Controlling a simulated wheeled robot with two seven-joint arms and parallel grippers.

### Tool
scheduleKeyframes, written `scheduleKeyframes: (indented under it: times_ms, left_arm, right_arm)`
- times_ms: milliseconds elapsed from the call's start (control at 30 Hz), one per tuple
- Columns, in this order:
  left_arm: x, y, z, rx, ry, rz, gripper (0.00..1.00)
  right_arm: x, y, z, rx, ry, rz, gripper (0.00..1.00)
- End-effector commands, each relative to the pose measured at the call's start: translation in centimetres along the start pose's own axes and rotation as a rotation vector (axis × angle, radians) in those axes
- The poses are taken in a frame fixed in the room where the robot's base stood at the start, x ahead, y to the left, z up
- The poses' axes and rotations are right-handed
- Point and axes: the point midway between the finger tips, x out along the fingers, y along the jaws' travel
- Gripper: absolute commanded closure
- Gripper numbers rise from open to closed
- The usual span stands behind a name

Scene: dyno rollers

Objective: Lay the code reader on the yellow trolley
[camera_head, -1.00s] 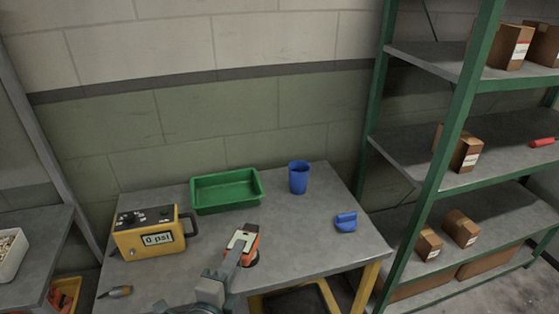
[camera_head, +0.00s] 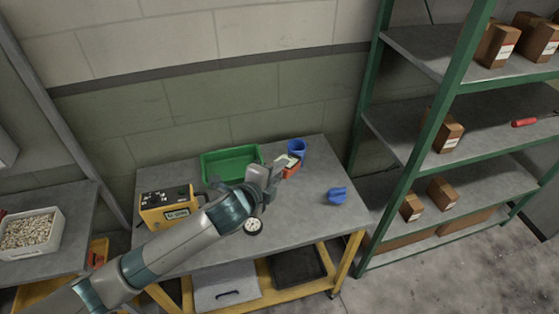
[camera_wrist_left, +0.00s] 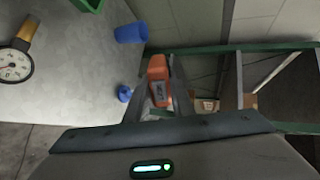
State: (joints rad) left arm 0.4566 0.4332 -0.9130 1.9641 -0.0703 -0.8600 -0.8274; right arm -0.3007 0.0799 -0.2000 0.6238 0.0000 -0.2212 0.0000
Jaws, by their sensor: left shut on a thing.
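My left gripper (camera_head: 272,174) is shut on an orange and white device, which looks like the code reader (camera_head: 289,167). It is held near the blue cup, seemingly above the grey top. In the left wrist view, the orange body (camera_wrist_left: 158,72) shows between the two fingers of the left gripper (camera_wrist_left: 160,100). The grey-topped table with a yellow frame (camera_head: 318,222), which looks like the yellow trolley, stands below my left arm. It has a lower shelf. My right gripper is in neither view.
On the top are a green tray (camera_head: 231,164), a blue cup (camera_head: 297,149), a blue object (camera_head: 335,195), a yellow gauge box (camera_head: 160,207) and a round dial gauge (camera_head: 253,226). A green shelf rack (camera_head: 405,165) with boxes stands right. A white bin (camera_head: 30,232) stands left.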

Motion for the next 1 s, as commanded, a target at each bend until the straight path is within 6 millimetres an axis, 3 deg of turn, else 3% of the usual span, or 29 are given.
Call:
scheduleKeyframes:
  times_ms: [567, 1000]
  left_arm:
    - [0.2, 0.2, 0.1, 0.0, 0.001, 0.003, 1.0]
    - [1.4, 3.4, 0.0, -0.001, 0.001, 0.003, 1.0]
  right_arm:
    - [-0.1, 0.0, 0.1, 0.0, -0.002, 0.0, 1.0]
    - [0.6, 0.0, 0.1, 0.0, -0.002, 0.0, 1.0]
